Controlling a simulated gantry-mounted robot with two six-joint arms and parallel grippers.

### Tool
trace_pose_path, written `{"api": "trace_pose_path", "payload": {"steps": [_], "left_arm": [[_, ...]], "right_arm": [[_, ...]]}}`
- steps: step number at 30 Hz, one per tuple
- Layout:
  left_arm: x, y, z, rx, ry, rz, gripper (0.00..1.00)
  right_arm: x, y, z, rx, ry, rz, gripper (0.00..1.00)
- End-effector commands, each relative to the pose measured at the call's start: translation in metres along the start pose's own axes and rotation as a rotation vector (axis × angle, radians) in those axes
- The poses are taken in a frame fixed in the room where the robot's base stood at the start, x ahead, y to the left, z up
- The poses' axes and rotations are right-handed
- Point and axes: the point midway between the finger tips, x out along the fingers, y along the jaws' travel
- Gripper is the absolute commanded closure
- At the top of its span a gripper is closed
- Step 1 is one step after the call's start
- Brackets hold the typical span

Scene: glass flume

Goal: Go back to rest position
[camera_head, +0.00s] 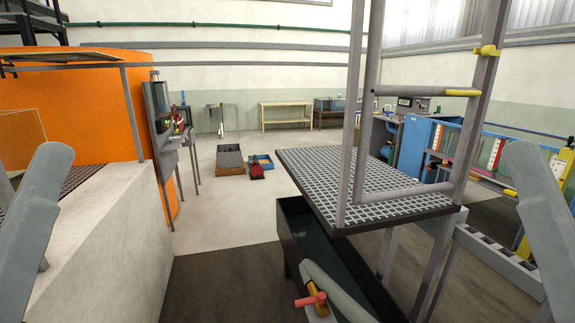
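Only smooth grey parts of my two arms show. One part of my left arm rises at the left edge, in front of a pale concrete block (120,240). One part of my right arm rises at the right edge, in front of the blue equipment on that side. Neither gripper shows in this view, so I cannot see the fingers or whether they hold anything.
A grated metal platform (385,205) with grey railing posts (351,110) stands right of centre. Below it are a dark water tank (292,232) and a red-handled valve (311,296). A large orange tank (105,105) stands left. The middle floor (228,222) is clear.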

Motion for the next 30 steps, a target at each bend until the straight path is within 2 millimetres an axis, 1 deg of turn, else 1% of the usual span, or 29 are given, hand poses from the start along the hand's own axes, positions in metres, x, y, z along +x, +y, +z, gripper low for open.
{"api": "trace_pose_path", "payload": {"steps": [1, 5, 8, 18, 21, 24, 25, 27, 30], "left_arm": [[0.032, 0.000, -0.031, 0.000, 0.003, 0.000, 0.23], [0.069, 0.000, -0.066, 0.000, 0.007, 0.000, 0.23], [0.101, 0.000, -0.096, 0.000, 0.006, 0.000, 0.23], [0.223, -0.001, -0.210, 0.000, 0.006, 0.000, 0.23], [0.252, -0.001, -0.237, 0.000, 0.006, 0.000, 0.23], [0.271, -0.001, -0.254, 0.000, 0.006, 0.000, 0.23], [0.274, -0.001, -0.257, 0.000, 0.006, 0.000, 0.23], [0.278, -0.001, -0.261, 0.000, 0.005, 0.000, 0.23], [0.278, -0.001, -0.261, 0.000, 0.005, 0.000, 0.23]], "right_arm": [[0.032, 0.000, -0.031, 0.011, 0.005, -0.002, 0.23], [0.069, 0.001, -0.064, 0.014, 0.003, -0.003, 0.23], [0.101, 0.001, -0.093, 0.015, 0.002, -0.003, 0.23], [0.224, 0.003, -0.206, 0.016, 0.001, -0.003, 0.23], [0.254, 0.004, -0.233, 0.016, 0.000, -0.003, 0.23], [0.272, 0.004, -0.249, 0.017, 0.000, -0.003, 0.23], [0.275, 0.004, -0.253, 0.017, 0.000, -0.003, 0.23], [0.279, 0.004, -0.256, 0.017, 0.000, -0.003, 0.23], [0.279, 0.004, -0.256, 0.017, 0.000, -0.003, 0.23]]}}
